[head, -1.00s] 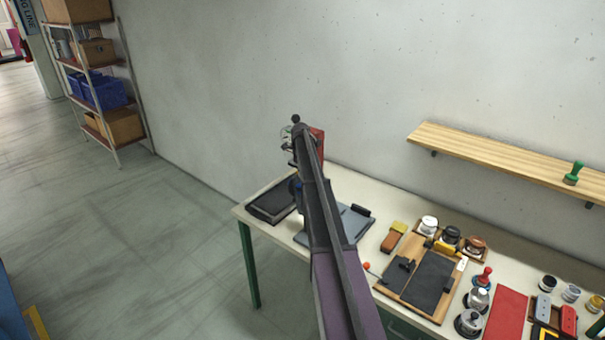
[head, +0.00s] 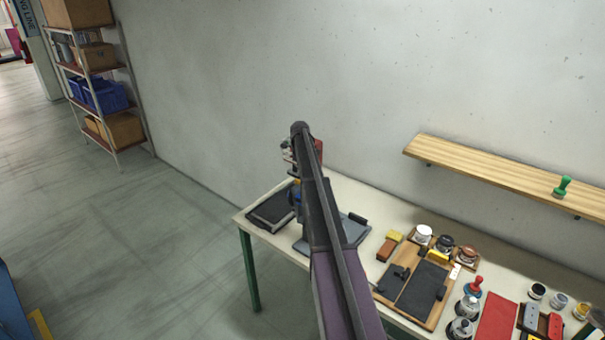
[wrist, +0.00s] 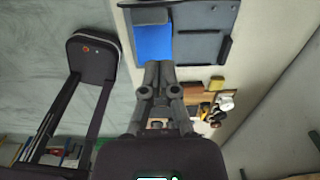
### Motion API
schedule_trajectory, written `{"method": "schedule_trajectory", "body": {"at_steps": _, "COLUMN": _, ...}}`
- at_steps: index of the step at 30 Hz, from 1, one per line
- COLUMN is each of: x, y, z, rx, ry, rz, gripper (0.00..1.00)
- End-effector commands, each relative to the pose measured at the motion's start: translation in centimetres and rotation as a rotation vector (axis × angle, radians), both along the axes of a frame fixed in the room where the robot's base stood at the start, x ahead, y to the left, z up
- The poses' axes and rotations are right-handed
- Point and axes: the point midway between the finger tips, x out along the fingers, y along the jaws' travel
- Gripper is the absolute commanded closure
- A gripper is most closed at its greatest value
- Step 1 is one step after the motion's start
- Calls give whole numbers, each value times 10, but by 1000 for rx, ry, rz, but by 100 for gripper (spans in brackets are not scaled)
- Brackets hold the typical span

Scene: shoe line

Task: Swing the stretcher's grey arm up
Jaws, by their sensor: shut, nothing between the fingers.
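The stretcher stands at the far left end of the bench, mostly hidden behind my arm in the head view. A red part of the stretcher (head: 318,150) shows past my arm. I cannot make out the grey arm clearly. My gripper (wrist: 158,66) is shut and empty, its tips overlapping the lower edge of the blue block in the wrist view; contact cannot be told.
A black tray (head: 272,207) lies on the bench's left corner. To the right are a wooden board with dark pads (head: 395,295), several jars and a red mat (head: 497,322). A wooden wall shelf (head: 480,172) hangs above. Floor left of the bench is clear.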

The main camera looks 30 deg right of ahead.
Motion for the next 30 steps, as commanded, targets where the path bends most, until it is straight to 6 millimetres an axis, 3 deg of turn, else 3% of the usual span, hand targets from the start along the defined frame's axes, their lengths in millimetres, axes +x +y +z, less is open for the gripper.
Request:
{"method": "schedule_trajectory", "body": {"at_steps": 1, "x": 3, "y": 1, "z": 9, "rx": 0, "ry": 0, "rz": 0, "gripper": 100}}
{"method": "schedule_trajectory", "body": {"at_steps": 9, "x": 11, "y": 5, "z": 23, "rx": 0, "ry": 0, "rz": 0, "gripper": 100}}
{"method": "schedule_trajectory", "body": {"at_steps": 30, "x": 14, "y": 7, "z": 25, "rx": 0, "ry": 0, "rz": 2, "gripper": 100}}
